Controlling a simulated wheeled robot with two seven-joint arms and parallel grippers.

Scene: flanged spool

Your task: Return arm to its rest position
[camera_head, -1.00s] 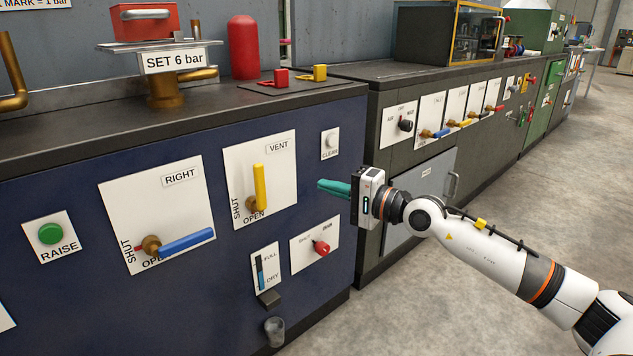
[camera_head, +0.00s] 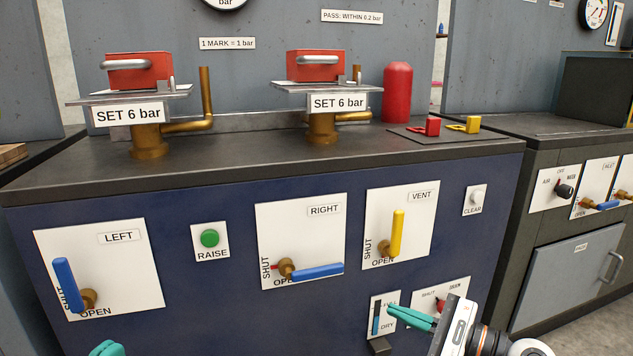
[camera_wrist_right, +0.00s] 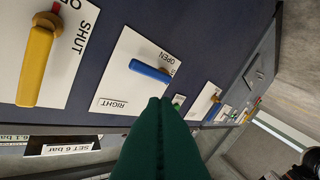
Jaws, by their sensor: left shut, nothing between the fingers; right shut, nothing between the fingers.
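My right gripper (camera_head: 394,312) is at the lower right in the head view, its teal fingers shut and empty in front of the blue cabinet. It overlaps the FULL/DRY gauge (camera_head: 376,318) there. In the right wrist view its shut fingers (camera_wrist_right: 161,104) point along the cabinet front, with nothing between them. My left gripper (camera_head: 106,348) shows only as a teal tip at the bottom edge, shut. The VENT yellow lever (camera_head: 397,232) stands upright. The RIGHT blue lever (camera_head: 317,270) lies nearly level towards OPEN. The LEFT blue lever (camera_head: 65,284) is near upright, beside SHUT.
The green RAISE button (camera_head: 209,238) and CLEAR button (camera_head: 478,197) are on the cabinet front. Two red-topped stands with SET 6 bar signs (camera_head: 338,103), a red cylinder (camera_head: 397,92) and small red and yellow pieces are on top. Floor is open at the lower right.

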